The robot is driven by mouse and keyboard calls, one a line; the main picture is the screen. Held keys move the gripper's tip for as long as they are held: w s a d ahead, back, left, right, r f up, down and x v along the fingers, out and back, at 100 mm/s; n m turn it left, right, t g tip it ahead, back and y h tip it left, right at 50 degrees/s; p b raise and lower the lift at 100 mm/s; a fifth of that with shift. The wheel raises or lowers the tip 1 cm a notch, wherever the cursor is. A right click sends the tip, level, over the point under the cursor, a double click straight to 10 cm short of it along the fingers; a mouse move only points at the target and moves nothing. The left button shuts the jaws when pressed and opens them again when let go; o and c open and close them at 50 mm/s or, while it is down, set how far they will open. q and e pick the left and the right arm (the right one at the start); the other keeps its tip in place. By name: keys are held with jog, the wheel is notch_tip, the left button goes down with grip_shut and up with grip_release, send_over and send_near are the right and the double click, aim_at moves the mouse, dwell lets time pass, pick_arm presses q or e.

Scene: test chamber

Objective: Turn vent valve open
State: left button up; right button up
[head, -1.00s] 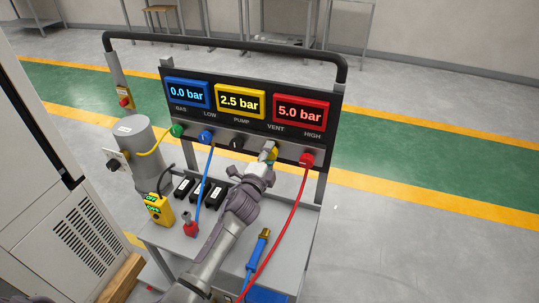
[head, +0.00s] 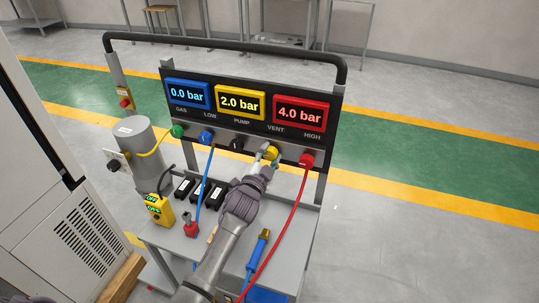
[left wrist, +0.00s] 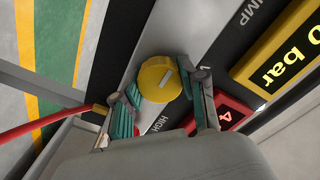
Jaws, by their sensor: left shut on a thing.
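The yellow vent valve knob (head: 271,153) is on the grey strip below the VENT label. In the left wrist view the round yellow knob (left wrist: 160,79) has a pale pointer mark on its face and sits between the two fingers. My left gripper (head: 268,156) is at the knob, shut on it, with its fingers on either side; it also shows in the left wrist view (left wrist: 160,100). The displays read 0.0 bar on blue (head: 188,94), 2.0 bar on yellow (head: 240,104) and 4.0 bar on red (head: 298,113). My right gripper is not in view.
The red HIGH connector (head: 306,160) with its red hose is right of the knob. The black pump knob (head: 236,145) and blue LOW connector (head: 206,137) are left. A blue-handled tool (head: 258,248) and a yellow ON/OFF box (head: 158,209) are on the cart.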

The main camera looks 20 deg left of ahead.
pick_arm(q)
jog(key=shift+f, duration=0.1)
dwell(0.3)
jog(key=o, duration=1.1)
jog(key=shift+o, duration=0.2)
jog(key=s, duration=1.2)
jog(key=shift+a, duration=0.2)
